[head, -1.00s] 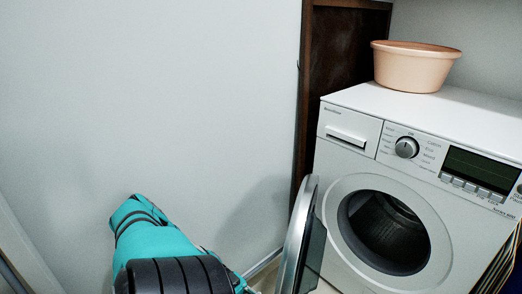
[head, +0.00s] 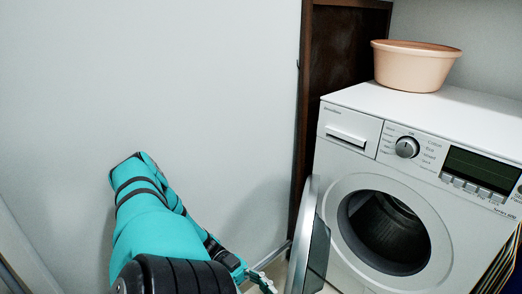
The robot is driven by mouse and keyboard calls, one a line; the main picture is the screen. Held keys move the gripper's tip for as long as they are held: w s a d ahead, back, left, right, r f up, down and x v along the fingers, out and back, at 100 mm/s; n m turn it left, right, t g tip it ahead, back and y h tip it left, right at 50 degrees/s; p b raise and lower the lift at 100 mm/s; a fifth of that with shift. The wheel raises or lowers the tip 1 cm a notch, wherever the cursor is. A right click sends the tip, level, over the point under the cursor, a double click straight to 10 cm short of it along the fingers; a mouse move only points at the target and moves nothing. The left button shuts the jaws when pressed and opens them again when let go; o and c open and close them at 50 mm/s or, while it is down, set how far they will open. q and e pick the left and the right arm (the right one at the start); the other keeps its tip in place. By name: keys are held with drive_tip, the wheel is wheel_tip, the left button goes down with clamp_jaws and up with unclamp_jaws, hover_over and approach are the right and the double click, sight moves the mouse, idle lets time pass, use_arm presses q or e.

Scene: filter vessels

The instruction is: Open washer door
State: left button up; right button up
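The white washer (head: 350,165) stands at the right of the head view. Its round door (head: 303,250) is swung open to the left, seen nearly edge-on, with its lower part cut off by the frame. The drum opening (head: 385,232) is uncovered and dark inside. My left arm is at the bottom left, and my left gripper (head: 262,280) is low, just left of the door's outer edge. Its fingers are small and partly cut off, so I cannot tell whether they are open or touch the door. My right gripper is not in view.
A peach basin (head: 413,66) sits on top of the washer. A dark brown wooden door or panel (head: 340,60) stands behind the washer's left side. A plain wall (head: 150,80) fills the left. A striped thing (head: 502,265) is at the lower right edge.

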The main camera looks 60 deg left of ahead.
use_arm(q)
drive_tip(key=r, duration=0.3)
drive_tip(key=shift+s+d+r, duration=0.1)
drive_tip(key=shift+s+d, duration=0.05)
drive_tip(key=shift+s, duration=0.05)
